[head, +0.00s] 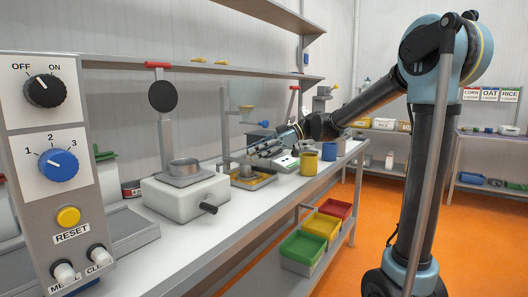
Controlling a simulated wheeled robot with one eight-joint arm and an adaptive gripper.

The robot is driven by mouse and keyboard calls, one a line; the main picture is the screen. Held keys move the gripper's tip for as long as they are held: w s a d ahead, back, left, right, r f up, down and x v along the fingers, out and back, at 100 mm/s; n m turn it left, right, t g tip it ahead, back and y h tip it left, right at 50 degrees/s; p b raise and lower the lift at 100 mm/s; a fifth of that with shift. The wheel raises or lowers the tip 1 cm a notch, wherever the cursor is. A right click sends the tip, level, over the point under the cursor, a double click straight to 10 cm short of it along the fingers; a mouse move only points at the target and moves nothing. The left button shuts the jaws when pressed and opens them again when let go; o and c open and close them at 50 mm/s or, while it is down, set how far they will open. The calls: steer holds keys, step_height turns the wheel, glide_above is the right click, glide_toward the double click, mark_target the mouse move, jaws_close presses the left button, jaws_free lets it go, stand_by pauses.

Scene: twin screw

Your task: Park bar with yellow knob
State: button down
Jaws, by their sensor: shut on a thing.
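My gripper (258,151) is just below and to the right of this knob, over the bench. Its fingers are shut on a thin grey bar (227,154), which seems to run out to the left of them. The held part is small and mostly hidden by the fingers. I cannot tell whether this bar joins the yellow knob.
A yellow mug (309,163) and blue mug (329,151) stand right. Green, yellow and red bins (303,250) sit below the bench edge.

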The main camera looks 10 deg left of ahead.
steer(key=shift+s+a, duration=0.25)
steer(key=shift+s, duration=0.35)
steer(key=shift+s+a, duration=0.25)
steer(key=shift+s, duration=0.4)
steer(key=shift+s+a, duration=0.25)
steer(key=shift+s, duration=0.35)
steer(key=c, duration=1.4)
jaws_free()
steer(key=shift+d+r, duration=0.1)
steer(key=v, duration=1.1)
steer(key=shift+w+d, duration=0.2)
steer(key=shift+d, duration=0.15)
